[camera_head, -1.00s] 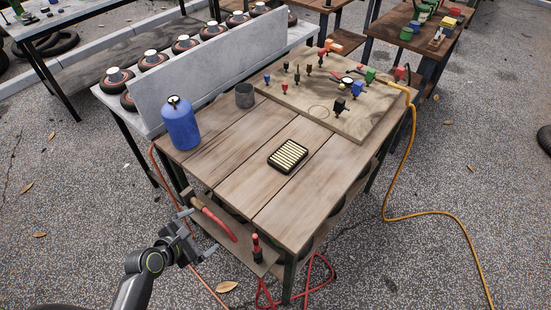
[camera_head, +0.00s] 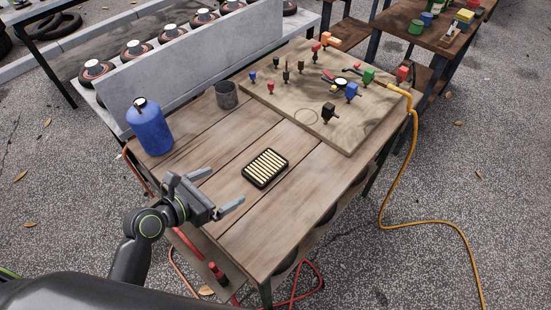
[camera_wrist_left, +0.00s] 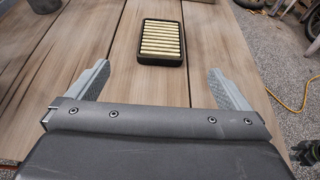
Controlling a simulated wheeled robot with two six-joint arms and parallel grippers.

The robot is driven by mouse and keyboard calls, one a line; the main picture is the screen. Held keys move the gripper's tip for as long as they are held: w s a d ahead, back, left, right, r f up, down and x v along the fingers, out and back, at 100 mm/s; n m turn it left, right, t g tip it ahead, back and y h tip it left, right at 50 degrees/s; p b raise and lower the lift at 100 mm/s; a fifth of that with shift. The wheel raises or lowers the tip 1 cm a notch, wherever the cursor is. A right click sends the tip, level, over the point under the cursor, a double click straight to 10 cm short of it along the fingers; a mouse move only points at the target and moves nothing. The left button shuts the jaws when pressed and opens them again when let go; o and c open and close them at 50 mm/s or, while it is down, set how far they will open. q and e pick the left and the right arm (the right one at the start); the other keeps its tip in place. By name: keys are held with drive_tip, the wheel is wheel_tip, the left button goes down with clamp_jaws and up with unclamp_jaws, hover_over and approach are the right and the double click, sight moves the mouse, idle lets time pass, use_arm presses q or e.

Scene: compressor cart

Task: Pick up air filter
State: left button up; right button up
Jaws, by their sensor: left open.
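The air filter (camera_head: 265,168) is a black rectangular frame with pale yellow pleats. It lies flat on the wooden cart top (camera_head: 215,148), near its middle. In the left wrist view the air filter (camera_wrist_left: 162,40) is ahead of the fingers, between their lines and apart from them. My left gripper (camera_head: 217,191) is open and empty above the cart's near left edge, to the left of and nearer than the filter. In the left wrist view both fingers of the left gripper (camera_wrist_left: 160,84) are spread wide. My right gripper is not seen in the head view.
A blue bottle (camera_head: 149,128) and a grey cup (camera_head: 227,95) stand at the cart's left and back. A board (camera_head: 290,90) with several coloured fittings lies at the back right. A yellow hose (camera_head: 412,150) hangs off the right side. Planks around the filter are clear.

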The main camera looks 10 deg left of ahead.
use_arm(q)
approach(264, 166)
drive_tip(key=x, duration=0.3)
drive_tip(key=shift+w+d, duration=0.2)
drive_tip(key=shift+w, duration=0.1)
drive_tip(key=shift+w+d+f, duration=0.15)
drive_tip(key=shift+w+f, duration=0.05)
drive_tip(key=shift+w, duration=0.1)
drive_tip(key=shift+b+x, duration=0.35)
drive_tip(key=shift+x, duration=2.2)
drive_tip(key=shift+s+f, duration=0.15)
drive_tip(key=shift+f, duration=0.05)
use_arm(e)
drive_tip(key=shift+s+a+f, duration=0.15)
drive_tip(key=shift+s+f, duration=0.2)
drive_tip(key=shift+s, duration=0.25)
use_arm(q)
drive_tip(key=shift+c, duration=0.4)
drive_tip(key=c, duration=1.1)
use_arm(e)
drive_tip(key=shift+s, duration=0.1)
use_arm(q)
drive_tip(key=shift+o, duration=0.2)
drive_tip(key=shift+r, duration=0.1)
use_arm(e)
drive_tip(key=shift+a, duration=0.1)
